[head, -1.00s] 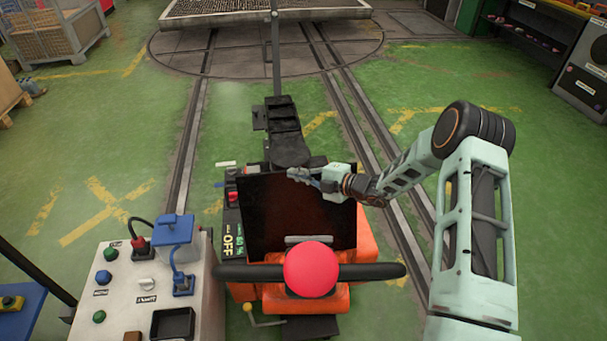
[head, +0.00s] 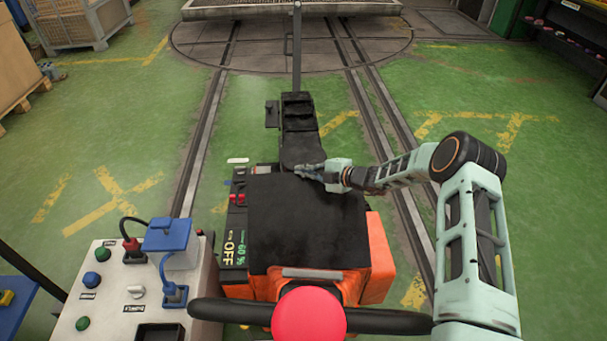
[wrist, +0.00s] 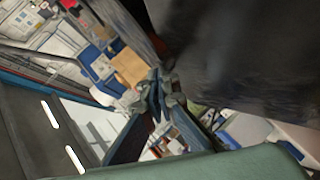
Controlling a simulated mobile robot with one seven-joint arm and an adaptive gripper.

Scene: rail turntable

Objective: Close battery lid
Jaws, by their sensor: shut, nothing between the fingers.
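The battery lid (head: 308,222) is a broad black panel over the orange vehicle body (head: 380,258) in the head view. A grey strip (head: 312,273) runs along its near edge. Whether the lid lies fully flat is hard to tell from this angle. My gripper (head: 302,172) is at the lid's far edge, right of centre, its fingers pointing left. It is shut and empty; contact with the lid is unclear. In the wrist view the gripper (wrist: 157,98) shows in the middle, beside a large dark surface.
A red knob (head: 309,315) and black bar stand at the near side. A grey control box (head: 118,290) with a blue plug is at left. A black seat (head: 299,145) and thin pole are beyond the lid. Rails run along both sides over green floor.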

